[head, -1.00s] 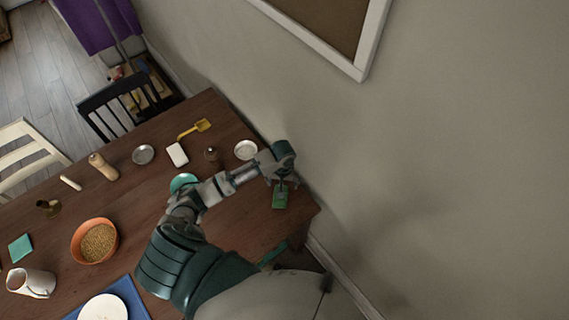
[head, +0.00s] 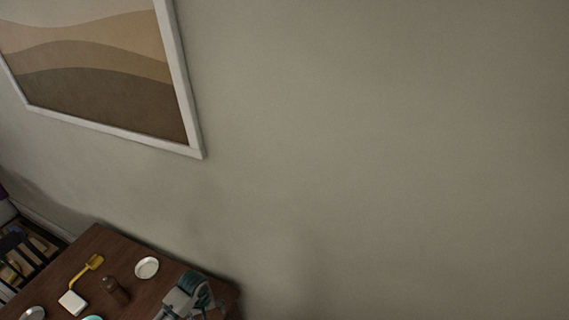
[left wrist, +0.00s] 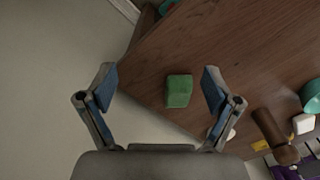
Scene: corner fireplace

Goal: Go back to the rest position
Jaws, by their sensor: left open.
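My left gripper (left wrist: 158,88) is open in the left wrist view, its two blue-padded fingers wide apart. A green block (left wrist: 179,91) lies on the wooden table (left wrist: 225,45) near the table's corner. It shows between the fingers, and nothing is gripped. My right gripper is in neither view.
On the table stand a white dish (head: 147,268), a brown shaker (head: 115,290), a yellow scoop (head: 87,270) and a white block (head: 72,303). A plain wall (head: 380,150) with a framed picture (head: 100,90) rises behind.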

